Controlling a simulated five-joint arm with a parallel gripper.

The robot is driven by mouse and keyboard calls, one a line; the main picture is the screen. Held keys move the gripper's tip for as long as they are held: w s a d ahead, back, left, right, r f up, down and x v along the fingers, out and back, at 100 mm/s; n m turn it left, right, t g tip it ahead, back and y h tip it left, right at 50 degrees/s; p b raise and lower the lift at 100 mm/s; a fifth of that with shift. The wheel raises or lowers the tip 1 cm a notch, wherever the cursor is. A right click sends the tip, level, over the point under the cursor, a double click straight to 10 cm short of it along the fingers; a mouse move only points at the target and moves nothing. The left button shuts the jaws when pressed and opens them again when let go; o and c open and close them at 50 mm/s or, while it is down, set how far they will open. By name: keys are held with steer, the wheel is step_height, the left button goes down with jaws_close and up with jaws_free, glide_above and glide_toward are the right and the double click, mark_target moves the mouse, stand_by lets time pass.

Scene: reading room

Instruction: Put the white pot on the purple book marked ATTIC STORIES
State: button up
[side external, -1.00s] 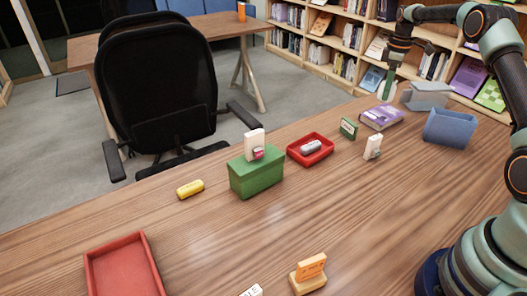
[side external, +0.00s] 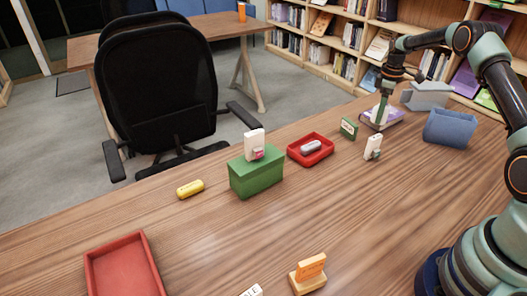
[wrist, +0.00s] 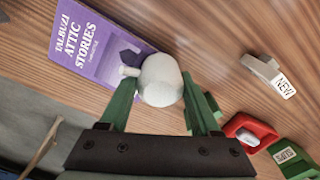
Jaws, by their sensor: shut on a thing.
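The purple book (wrist: 88,50) marked ATTIC STORIES lies flat on the table in the wrist view. It also shows at the back right of the side view (side external: 397,115), partly hidden by my gripper (side external: 379,117). In the wrist view my gripper (wrist: 160,92) has its green fingers shut on the round white pot (wrist: 160,80). The pot overlaps the book's right part in that view. In the side view the pot is mostly hidden, low at the book's near left part. I cannot tell whether it touches the book.
A blue bin (side external: 449,129) and a grey holder (side external: 426,96) stand right of the book. A small green sign (side external: 348,128) and a white holder (side external: 373,147) stand in front. A red tray (side external: 322,154) with a grey item and a green box (side external: 256,178) are farther left.

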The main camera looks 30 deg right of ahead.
steer(key=shift+f, duration=0.1)
steer(key=o, duration=1.5)
